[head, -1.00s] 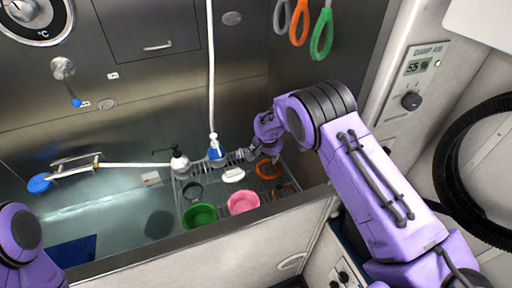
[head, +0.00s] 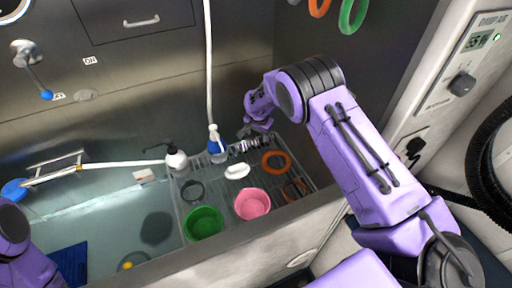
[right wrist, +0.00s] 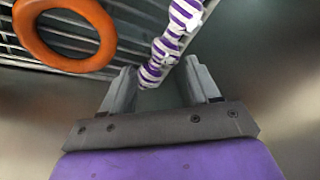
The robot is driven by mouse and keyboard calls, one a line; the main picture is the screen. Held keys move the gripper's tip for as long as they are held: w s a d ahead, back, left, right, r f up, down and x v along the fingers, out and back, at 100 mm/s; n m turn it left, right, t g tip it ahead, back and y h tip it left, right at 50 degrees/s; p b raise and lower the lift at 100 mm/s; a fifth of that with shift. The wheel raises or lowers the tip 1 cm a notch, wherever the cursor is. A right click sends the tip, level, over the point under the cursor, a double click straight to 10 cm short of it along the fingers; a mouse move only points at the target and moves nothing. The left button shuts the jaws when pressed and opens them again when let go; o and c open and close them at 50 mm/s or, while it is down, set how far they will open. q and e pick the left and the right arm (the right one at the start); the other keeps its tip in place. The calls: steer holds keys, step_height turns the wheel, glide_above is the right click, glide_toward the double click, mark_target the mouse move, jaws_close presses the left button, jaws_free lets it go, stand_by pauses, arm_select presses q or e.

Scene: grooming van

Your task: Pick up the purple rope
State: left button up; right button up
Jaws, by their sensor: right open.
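The purple rope (right wrist: 180,32), striped purple and white, shows at the top of the right wrist view, with its near end between the tips of my open right gripper (right wrist: 160,78). I cannot tell whether the fingers touch it. In the head view the rope (head: 246,147) lies at the back of the grey rack, beside the blue-and-white bottle. My right gripper (head: 254,132) is just above it, partly hidden by its own wrist. My left gripper is out of view; only part of that arm shows at the lower left.
The rack (head: 231,187) also holds an orange ring (head: 265,165), a pink bowl (head: 253,204), a green bowl (head: 203,222), a white soap-like piece (head: 237,171) and bottles (head: 217,145). A steel wall (head: 330,95) rises close on the right. A hose (head: 208,60) hangs behind.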

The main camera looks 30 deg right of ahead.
mark_target(257, 139)
steer(key=shift+w+d+f, duration=0.15)
steer(key=shift+w+f, duration=0.05)
steer(key=shift+f, duration=0.5)
steer(key=b+x, duration=0.4)
steer(key=x, duration=0.1)
steer(key=shift+w+a+b, duration=0.2)
steer(key=shift+w+b, duration=0.05)
steer(key=shift+b, duration=0.15)
steer(key=shift+s+r, duration=0.1)
steer(key=shift+r, duration=0.2)
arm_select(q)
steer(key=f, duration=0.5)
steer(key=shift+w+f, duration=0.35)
arm_select(e)
steer(key=c, duration=0.9)
steer(key=shift+c, duration=0.2)
